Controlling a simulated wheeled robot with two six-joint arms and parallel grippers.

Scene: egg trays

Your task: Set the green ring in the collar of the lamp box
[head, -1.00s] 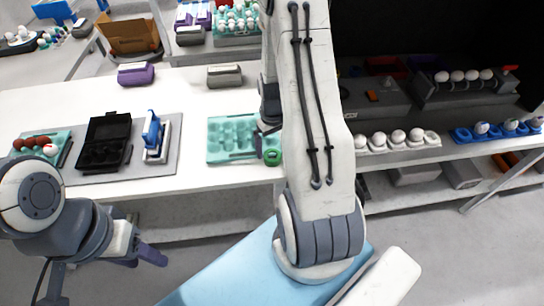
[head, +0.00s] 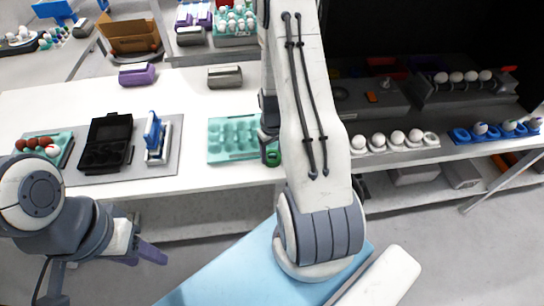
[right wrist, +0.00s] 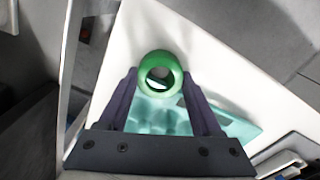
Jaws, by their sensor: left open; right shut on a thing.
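The green ring (right wrist: 145,74) is between the purple fingertips of my right gripper (right wrist: 160,88), which is shut on it. In the head view the green ring (head: 274,158) shows only in part beside my right arm, near the front edge of the white table. My left gripper (head: 148,254) is open and empty at the lower left, in front of the table. A dark grey box with an orange switch (head: 372,98), which looks like the lamp box, stands in the dark bay at the right. My arm hides some of that area, and its collar is not clear.
A teal egg tray (head: 232,139) lies behind the ring on the white table (head: 215,180). A black carton (head: 106,143) and a blue-and-white device (head: 155,138) stand on a grey mat. A white egg rack (head: 398,146) lines the right shelf's front.

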